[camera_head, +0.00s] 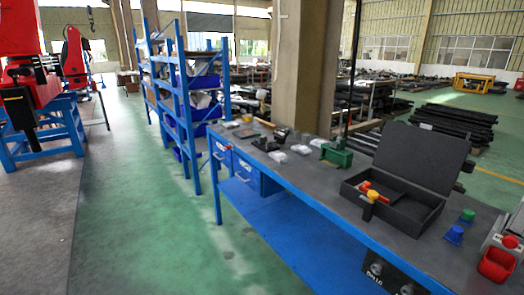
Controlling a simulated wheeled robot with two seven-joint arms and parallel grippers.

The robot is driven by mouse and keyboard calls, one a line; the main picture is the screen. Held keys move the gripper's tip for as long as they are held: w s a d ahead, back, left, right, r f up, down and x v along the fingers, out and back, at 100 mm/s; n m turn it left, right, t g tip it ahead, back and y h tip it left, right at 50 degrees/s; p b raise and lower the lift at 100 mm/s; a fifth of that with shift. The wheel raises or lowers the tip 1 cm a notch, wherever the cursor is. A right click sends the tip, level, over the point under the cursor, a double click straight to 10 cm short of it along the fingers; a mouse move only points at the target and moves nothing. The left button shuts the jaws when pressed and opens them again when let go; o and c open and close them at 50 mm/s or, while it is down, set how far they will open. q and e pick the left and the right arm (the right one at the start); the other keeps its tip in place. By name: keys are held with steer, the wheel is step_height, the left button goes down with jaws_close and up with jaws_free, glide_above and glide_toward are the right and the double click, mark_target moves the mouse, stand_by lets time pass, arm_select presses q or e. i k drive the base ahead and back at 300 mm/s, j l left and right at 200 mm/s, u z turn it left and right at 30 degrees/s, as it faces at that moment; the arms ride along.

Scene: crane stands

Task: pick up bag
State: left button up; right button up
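I cannot make out anything that is surely a bag. Several small whitish, see-through packets lie on the workbench, and they may be plastic bags. One packet (278,156) is near the bench's front edge, another packet (302,149) is right of it, and a third packet (318,142) is farther back. They are too small to tell their exact shape. Neither of my grippers shows in the head view.
The blue-framed workbench (395,238) carries an open black case (395,214), a green vise-like tool (337,155) and coloured pieces. A blue shelf rack (186,110) stands beyond. Red machines on blue stands are at left. The green floor (135,200) is clear.

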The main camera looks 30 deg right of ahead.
mark_target(279, 156)
steer(key=i+z, duration=0.25)
steer(key=i, duration=0.2)
steer(key=i+j+z, duration=0.2)
steer(key=i, duration=0.2)
steer(key=i+j+z, duration=0.25)
steer(key=i, duration=0.15)
steer(key=i+l, duration=0.05)
steer(key=l, duration=0.05)
